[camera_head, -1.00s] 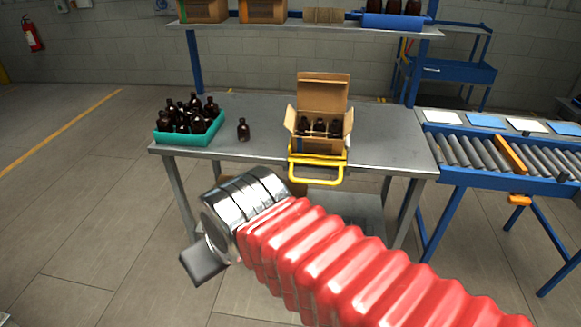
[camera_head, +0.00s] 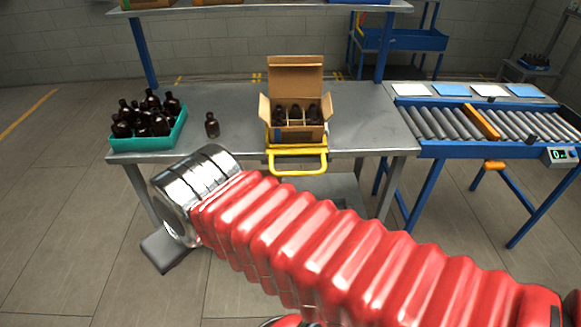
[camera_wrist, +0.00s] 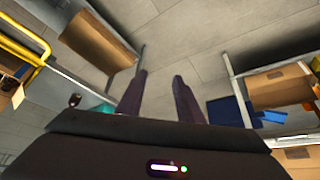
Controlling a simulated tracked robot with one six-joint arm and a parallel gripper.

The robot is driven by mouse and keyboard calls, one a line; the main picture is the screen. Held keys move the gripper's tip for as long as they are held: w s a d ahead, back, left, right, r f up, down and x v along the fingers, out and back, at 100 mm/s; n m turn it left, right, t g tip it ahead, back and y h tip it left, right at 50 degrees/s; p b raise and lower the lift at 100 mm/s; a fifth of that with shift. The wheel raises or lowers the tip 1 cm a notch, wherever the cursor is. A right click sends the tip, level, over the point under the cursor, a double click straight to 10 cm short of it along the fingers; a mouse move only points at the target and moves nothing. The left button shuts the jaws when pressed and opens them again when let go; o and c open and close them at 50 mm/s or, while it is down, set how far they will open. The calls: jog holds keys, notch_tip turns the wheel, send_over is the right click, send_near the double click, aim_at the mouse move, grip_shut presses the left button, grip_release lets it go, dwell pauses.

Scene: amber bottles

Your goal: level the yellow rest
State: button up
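The yellow rest (camera_head: 297,161) is a tubular frame with a loop handle at the front edge of the steel bench, under an open cardboard box (camera_head: 295,82). The box holds several dark bottles. I cannot tell how far the rest tilts. It also shows at the upper left of the wrist view (camera_wrist: 28,50), partly cut off by the frame edge. My gripper (camera_wrist: 160,76) has its two dark fingers apart with nothing between them. In the head view, my arm's end is in front of the bench, left of the rest and apart from it; its fingers are mostly hidden there.
A teal tray (camera_head: 150,141) of amber bottles stands on the bench's left. A single bottle (camera_head: 212,125) stands between tray and box. The bench (camera_head: 365,120) is clear right of the box. A roller conveyor (camera_head: 500,122) stands at the right; a shelf is above.

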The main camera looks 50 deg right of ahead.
jog(key=shift+d, duration=0.1)
jog(key=d+f+n+t+h, duration=0.3)
jog(key=d+f+n+h, duration=0.2)
jog(key=d+f, duration=3.8)
jog(key=w+d+r+n+t+h, duration=0.1)
jog(key=w+r+n+t, duration=0.1)
jog(key=r+n+t, duration=0.2)
jog(key=w+r+n+t+h, duration=0.2)
jog(key=r+n+t, duration=0.2)
jog(key=r, duration=0.7)
jog(key=shift+w+d+t, duration=0.15)
jog(key=shift+d+t, duration=0.15)
jog(key=shift+d, duration=0.05)
